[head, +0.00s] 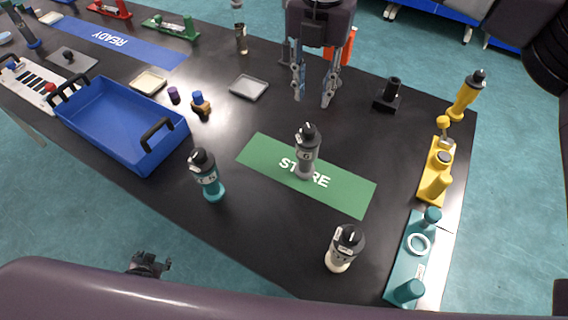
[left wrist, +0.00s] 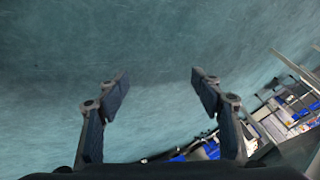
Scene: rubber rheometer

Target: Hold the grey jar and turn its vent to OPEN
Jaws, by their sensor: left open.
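The grey jar (head: 306,160) stands upright on the green STORE mat (head: 258,150) in the head view. It has a black top with a small light mark; the vent's setting is too small to read. My right gripper (head: 313,101) points down beyond the jar, open and empty, apart from it. My left gripper (left wrist: 158,84) is open and empty in the left wrist view, with only floor between its fingers. The left wrist view does not show the jar.
A teal jar (head: 207,180) stands left of the mat, a white jar (head: 342,250) nearer me, and a yellow jar (head: 463,102) at right. A blue tray (head: 105,135) is at left. Yellow (head: 436,175) and teal (head: 408,268) fixtures line the right edge. A grey plate (head: 248,88) lies behind.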

